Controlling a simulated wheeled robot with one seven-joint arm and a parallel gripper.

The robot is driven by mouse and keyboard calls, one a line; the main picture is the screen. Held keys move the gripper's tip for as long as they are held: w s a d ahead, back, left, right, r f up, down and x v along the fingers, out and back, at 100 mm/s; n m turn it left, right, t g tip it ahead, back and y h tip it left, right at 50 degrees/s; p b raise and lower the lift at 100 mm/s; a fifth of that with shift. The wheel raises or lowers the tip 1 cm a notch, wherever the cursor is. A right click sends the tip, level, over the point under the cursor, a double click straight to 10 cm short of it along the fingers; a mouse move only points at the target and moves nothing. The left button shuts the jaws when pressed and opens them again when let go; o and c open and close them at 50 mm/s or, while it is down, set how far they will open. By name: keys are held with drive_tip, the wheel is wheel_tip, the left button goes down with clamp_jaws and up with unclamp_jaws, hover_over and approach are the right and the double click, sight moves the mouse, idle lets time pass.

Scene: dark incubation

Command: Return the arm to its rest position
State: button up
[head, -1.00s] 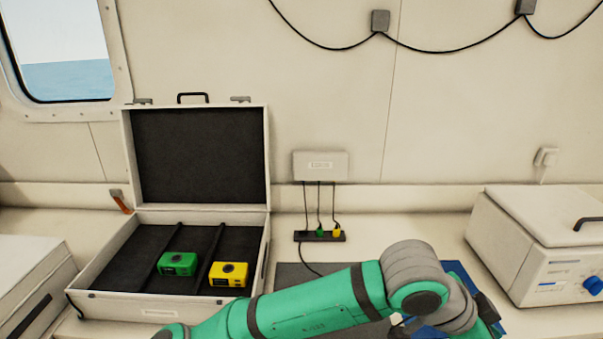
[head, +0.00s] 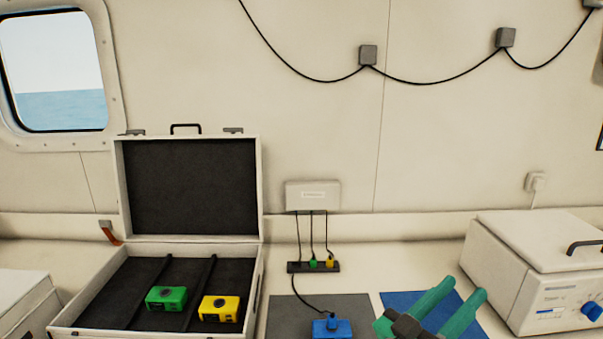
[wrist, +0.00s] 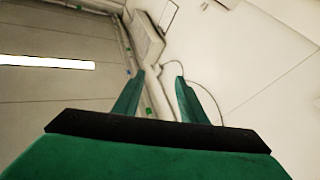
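My gripper (head: 458,288) shows at the bottom right of the head view, its two green fingers pointing up and to the right over the blue mat (head: 400,299). The fingers stand apart with nothing between them. In the wrist view my gripper (wrist: 160,75) is also open and empty, with wall and ceiling beyond it. The rest of my arm is mostly below the head picture.
An open case (head: 254,290) holds a green device (head: 166,298) and a yellow device (head: 219,308). A blue device (head: 332,329) with a cable is on the grey mat (head: 290,306). A white machine (head: 530,270) stands at right; a connector strip (head: 313,267) lies near the wall.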

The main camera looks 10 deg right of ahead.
drive_tip(key=w+a+f+n+t+y, duration=0.1)
drive_tip(key=a+f+n+t+y, duration=1.25)
drive_tip(key=a+f, duration=0.9)
drive_tip(key=s+a+f+g+y, duration=0.1)
drive_tip(key=s+a+f, duration=0.3)
drive_tip(key=s, duration=0.4)
drive_tip(key=s+a+f+m+g+y, duration=0.1)
drive_tip(key=s+a+f+g+y, duration=0.1)
drive_tip(key=s+a+f, duration=0.3)
drive_tip(key=s+a+f+m+g+y, duration=0.1)
drive_tip(key=s+a+f+y, duration=0.3)
drive_tip(key=s, duration=0.7)
drive_tip(key=shift+s+a+f, duration=0.35)
drive_tip(key=shift+a+f, duration=0.1)
drive_tip(key=shift+a, duration=0.55)
drive_tip(key=shift+m+g, duration=0.25)
